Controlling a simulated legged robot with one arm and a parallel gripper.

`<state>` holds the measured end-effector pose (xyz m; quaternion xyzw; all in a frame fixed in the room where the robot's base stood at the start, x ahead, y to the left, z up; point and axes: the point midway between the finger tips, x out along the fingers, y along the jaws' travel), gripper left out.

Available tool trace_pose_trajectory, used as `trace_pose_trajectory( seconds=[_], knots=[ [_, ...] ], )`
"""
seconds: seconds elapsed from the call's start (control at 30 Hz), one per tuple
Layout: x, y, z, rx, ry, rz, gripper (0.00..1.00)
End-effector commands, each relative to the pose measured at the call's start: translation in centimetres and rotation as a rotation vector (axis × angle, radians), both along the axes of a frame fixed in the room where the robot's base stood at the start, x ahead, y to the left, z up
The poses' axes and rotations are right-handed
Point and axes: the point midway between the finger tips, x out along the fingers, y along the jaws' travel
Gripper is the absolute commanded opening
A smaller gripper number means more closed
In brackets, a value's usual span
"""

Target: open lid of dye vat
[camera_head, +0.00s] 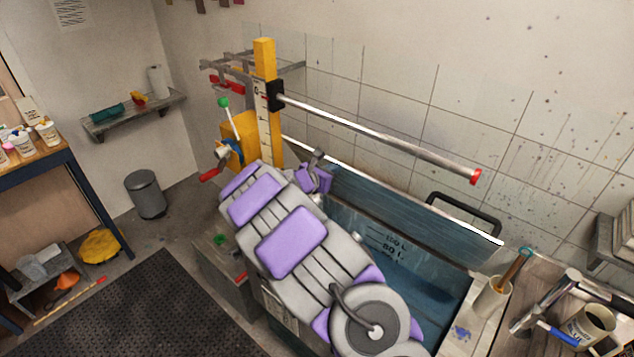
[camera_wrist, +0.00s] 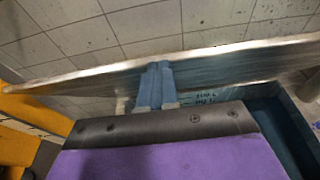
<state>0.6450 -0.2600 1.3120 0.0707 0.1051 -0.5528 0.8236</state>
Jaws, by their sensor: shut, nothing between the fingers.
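The dye vat is a long trough with a blue-stained interior (camera_head: 432,292) and litre marks on its back wall. Its lid (camera_head: 400,215) stands raised along the back, blue inner face toward me, with a pale upper edge and a black handle (camera_head: 465,212) behind it. The vat's mouth is open to view. My gripper (camera_head: 319,154) is at the lid's left part, beyond my purple and grey arm. In the wrist view my gripper's fingers (camera_wrist: 156,80) are shut and empty, in front of the lid's inner face (camera_wrist: 225,66), tips near its edge. I cannot tell whether they touch it.
A yellow post (camera_head: 266,100) carries a long red-tipped bar (camera_head: 380,136) above the vat. A crank (camera_head: 210,174) is left of it. A side table with a brush pot (camera_head: 491,298) and mug (camera_head: 588,326) stands right. A black mat (camera_head: 130,310) covers the left floor.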

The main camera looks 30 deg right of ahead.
Motion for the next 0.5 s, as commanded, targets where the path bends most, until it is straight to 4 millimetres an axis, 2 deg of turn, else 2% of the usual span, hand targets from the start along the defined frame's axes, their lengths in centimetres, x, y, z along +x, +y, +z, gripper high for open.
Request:
trace_pose_trajectory(
  seconds=[0.03,0.2,0.5],
  knots=[
    [0.1,-1.1,0.7,0.011,0.004,-0.007,0.00],
    [1.2,-2.8,2.1,0.006,0.001,-0.003,0.00],
    [1.9,-4.2,3.1,0.001,0.004,-0.001,0.00]
  ],
)
